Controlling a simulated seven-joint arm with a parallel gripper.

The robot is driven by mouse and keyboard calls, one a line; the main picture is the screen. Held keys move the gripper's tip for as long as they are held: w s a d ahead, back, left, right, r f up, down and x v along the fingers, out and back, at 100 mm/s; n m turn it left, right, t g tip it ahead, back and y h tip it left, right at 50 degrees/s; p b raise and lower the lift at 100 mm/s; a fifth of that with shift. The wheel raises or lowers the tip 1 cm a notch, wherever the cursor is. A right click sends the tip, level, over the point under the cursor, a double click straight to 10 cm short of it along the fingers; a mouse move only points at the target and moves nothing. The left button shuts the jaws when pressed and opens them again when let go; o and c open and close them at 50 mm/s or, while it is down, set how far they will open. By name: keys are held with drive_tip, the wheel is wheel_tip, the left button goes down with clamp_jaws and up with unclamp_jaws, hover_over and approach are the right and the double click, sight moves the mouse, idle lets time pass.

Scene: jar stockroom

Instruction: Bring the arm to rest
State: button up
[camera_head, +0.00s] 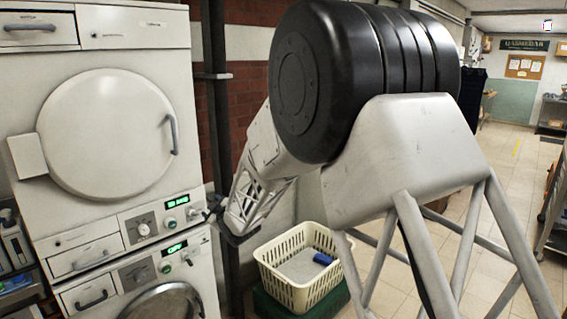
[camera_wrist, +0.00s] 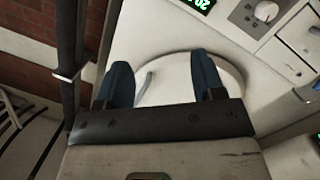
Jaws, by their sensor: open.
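My arm fills the middle and right of the head view. My gripper (camera_head: 214,212) is at the lower end of it, close to the right edge of the stacked machines, beside the upper control panel. In the wrist view my gripper (camera_wrist: 162,72) shows two dark blue fingers spread wide apart, with nothing between them but the view of a round white door. The jaws are open and empty. In the head view the fingers are small and dark, and I cannot tell whether they touch the machine.
The upper machine's round door (camera_head: 105,135) looks closed. The lower machine (camera_head: 150,280) stands beneath it. A cream basket (camera_head: 300,293) holding a blue item (camera_head: 323,259) sits on a green base below my arm. A dark vertical pipe (camera_head: 217,110) runs beside the machines.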

drive_tip(key=s+d+r+m+g+h, duration=0.1)
drive_tip(key=s+d+r+m+h, duration=0.2)
drive_tip(key=s+d, duration=0.45)
drive_tip(key=s+d+r+m+g+h, duration=0.1)
drive_tip(key=s+d+r+m+h, duration=0.3)
drive_tip(key=d, duration=0.7)
drive_tip(key=s+d+r+m+g+h, duration=0.1)
drive_tip(key=s+d+r, duration=0.2)
drive_tip(key=s+d, duration=0.55)
drive_tip(key=s+d+m+g, duration=0.2)
drive_tip(key=s+d, duration=0.3)
drive_tip(key=s, duration=0.6)
drive_tip(key=s+d+f+m+g+h, duration=0.1)
drive_tip(key=s+d+m+g, duration=0.1)
drive_tip(key=s, duration=0.9)
drive_tip(key=s+d+f+m+g+h, duration=0.1)
drive_tip(key=s+d+m+g, duration=0.2)
drive_tip(key=s+d, duration=0.4)
drive_tip(key=s, duration=0.4)
drive_tip(key=shift+d+f, duration=0.2)
drive_tip(key=shift+d, duration=0.15)
drive_tip(key=shift+w, duration=0.1)
